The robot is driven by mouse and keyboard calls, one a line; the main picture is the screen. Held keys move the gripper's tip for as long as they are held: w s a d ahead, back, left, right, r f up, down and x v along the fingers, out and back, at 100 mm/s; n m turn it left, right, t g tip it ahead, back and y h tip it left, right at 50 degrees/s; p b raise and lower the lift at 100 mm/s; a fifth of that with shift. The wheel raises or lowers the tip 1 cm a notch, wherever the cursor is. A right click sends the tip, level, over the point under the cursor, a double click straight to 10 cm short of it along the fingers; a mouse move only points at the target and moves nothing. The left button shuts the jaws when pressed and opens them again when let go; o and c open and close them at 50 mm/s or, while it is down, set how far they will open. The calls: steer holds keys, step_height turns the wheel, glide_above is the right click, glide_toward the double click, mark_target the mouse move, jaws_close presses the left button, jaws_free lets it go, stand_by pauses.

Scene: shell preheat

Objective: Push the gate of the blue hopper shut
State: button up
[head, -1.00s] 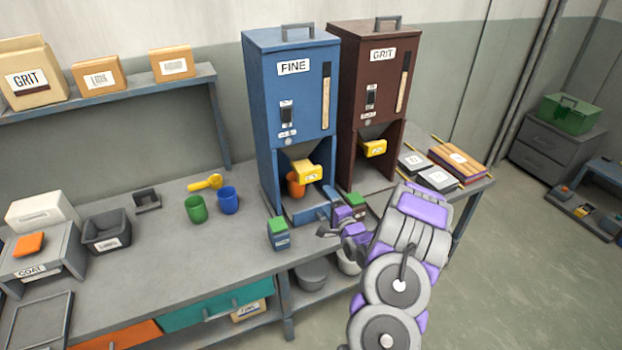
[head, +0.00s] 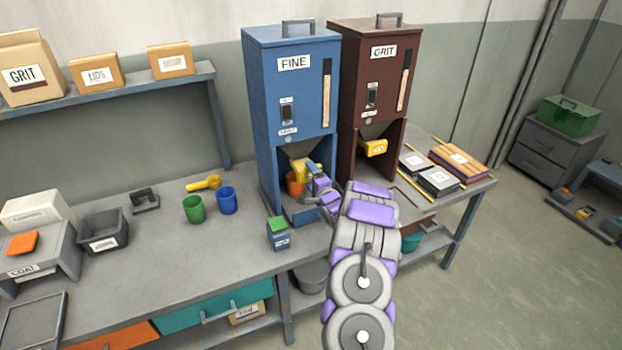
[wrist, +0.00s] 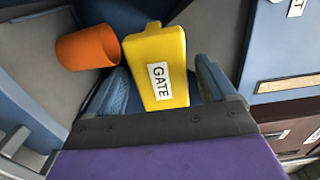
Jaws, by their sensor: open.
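The blue hopper (head: 292,90), labelled FINE, stands on the bench. Its yellow gate (head: 301,166) is at the hopper's lower opening, partly hidden by my gripper in the head view. In the wrist view the yellow gate (wrist: 157,65), labelled GATE, lies between my two spread fingers. My gripper (wrist: 160,88) is open, and I cannot tell whether a finger touches the gate. An orange cup (head: 295,186) stands beneath the gate inside the hopper's bay. The cup also shows left of the gate in the wrist view (wrist: 85,48).
The brown GRIT hopper (head: 371,80) stands close on the right with its own yellow gate (head: 373,147). A small green-topped box (head: 278,235) stands at the bay's front left. Green (head: 194,209) and blue (head: 228,200) cups stand further left.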

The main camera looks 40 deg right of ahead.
mark_target(306, 170)
steer(key=shift+d+f, duration=0.1)
steer(key=shift+d, duration=0.05)
steer(key=shift+c, duration=0.6)
steer(key=shift+f, duration=0.1)
steer(key=c, duration=1.3)
steer(key=p+x, duration=0.1)
steer(key=x, duration=0.3)
steer(key=shift+w+p, duration=0.35)
steer(key=o, duration=1.4)
steer(key=shift+w+f, duration=0.1)
steer(key=shift+w, duration=0.15)
